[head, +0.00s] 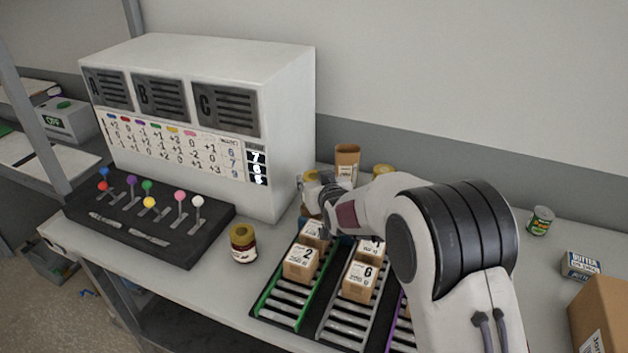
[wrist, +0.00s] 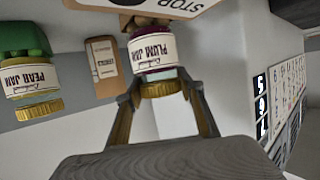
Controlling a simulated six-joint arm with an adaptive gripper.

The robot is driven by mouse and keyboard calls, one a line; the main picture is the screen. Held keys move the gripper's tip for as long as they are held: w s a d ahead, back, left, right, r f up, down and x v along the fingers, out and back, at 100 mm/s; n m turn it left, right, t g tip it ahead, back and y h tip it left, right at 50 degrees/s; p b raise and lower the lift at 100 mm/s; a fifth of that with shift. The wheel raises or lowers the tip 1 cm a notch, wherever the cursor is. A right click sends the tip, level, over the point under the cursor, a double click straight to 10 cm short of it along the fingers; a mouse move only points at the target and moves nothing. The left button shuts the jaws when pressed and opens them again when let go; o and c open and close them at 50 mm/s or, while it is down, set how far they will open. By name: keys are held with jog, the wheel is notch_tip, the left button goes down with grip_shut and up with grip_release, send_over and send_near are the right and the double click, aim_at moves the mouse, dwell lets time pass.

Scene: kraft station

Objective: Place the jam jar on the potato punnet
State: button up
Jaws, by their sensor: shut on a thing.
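My gripper (wrist: 160,92) is shut on a jam jar labelled plum jam (wrist: 153,48), with its fingers at either side of the gold lid. The wrist view is upside down, so the jar's base is toward the top. Brown round things like potatoes (wrist: 139,22) show right at the jar's base; they look like the potato punnet's contents. I cannot tell whether the jar rests on them or is just above. In the head view my gripper (head: 322,193) is at the back of the table, and my arm hides most of the punnet area.
A pear jam jar (wrist: 32,80) stands on green produce (wrist: 22,30) beside a brown carton (wrist: 103,66). Another jar (head: 243,243) stands by the lever panel (head: 150,222). Numbered boxes (head: 301,263) sit on roller lanes in front. A can (head: 540,221) and butter (head: 581,265) are at right.

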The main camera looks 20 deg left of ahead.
dwell(0.4)
jog(key=o, duration=1.4)
jog(key=shift+f, duration=0.2)
jog(key=shift+r, duration=0.2)
jog(key=shift+s+d+r, duration=0.2)
jog(key=shift+s+d, duration=0.05)
jog(key=shift+s, duration=0.1)
jog(key=v, duration=1.1)
jog(key=shift+d, duration=0.15)
